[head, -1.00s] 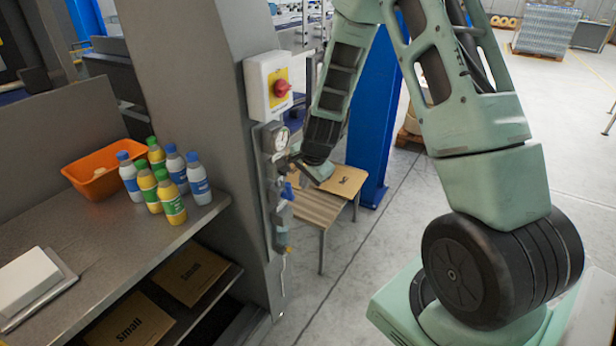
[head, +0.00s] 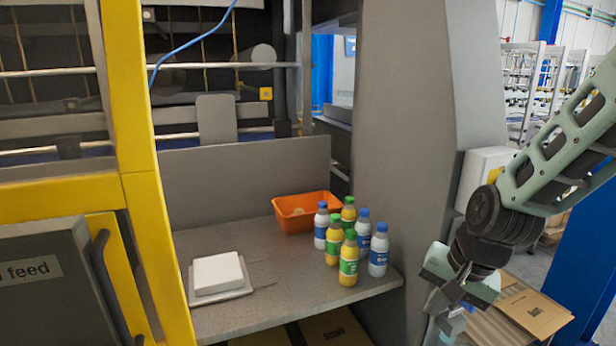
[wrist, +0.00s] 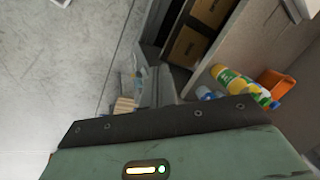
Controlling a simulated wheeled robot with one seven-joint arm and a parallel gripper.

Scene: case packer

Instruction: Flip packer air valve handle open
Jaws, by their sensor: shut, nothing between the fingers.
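My gripper (head: 442,300) is in the head view at the lower right, beside the grey column, pointing down and left. It is shut and holds nothing. The packer's air unit on the column is mostly behind my wrist and gripper in the head view. In the wrist view, small blue and pale parts that look like the air unit (wrist: 139,72) show beyond the edge of my gripper's body. The valve handle cannot be told apart clearly, so its position is unclear. I cannot tell whether the gripper touches it.
The grey column (head: 405,130) carries a white switch box (head: 482,170), partly behind my arm. Left of it, a shelf (head: 215,315) holds several bottles (head: 348,262), an orange bin (head: 293,212) and a white block (head: 217,272). A cardboard piece (head: 535,312) lies on a low table at the right.

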